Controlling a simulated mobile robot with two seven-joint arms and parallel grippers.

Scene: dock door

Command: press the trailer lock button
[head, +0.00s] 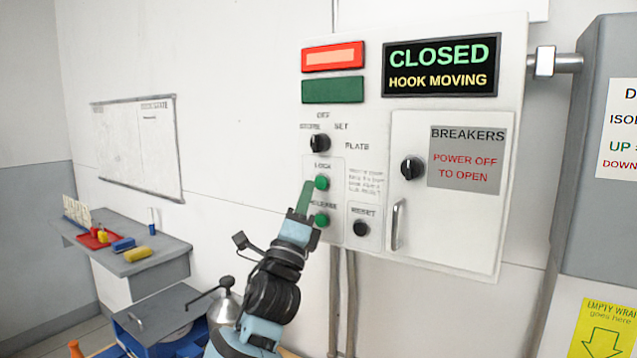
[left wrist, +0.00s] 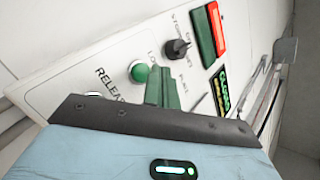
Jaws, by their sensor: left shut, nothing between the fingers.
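The white control panel (head: 455,235) hangs on the wall. Its green lock button (head: 322,182) sits under a "LOCK" label, with the green release button (head: 321,220) below it. My left gripper (head: 306,190) is shut and empty, its green fingertips just left of the lock button; whether they touch the panel I cannot tell. In the left wrist view the shut fingers (left wrist: 165,82) are beside the green lock button (left wrist: 138,72), which is partly hidden by them. The release button is mostly hidden there. My right gripper is not in view.
The display (head: 441,66) reads "CLOSED HOOK MOVING". A red lamp (head: 333,57) looks lit above a dark green one (head: 333,90). A selector knob (head: 319,143), a reset button (head: 361,228) and a breaker door handle (head: 398,224) are nearby. A shelf (head: 160,262) stands at left.

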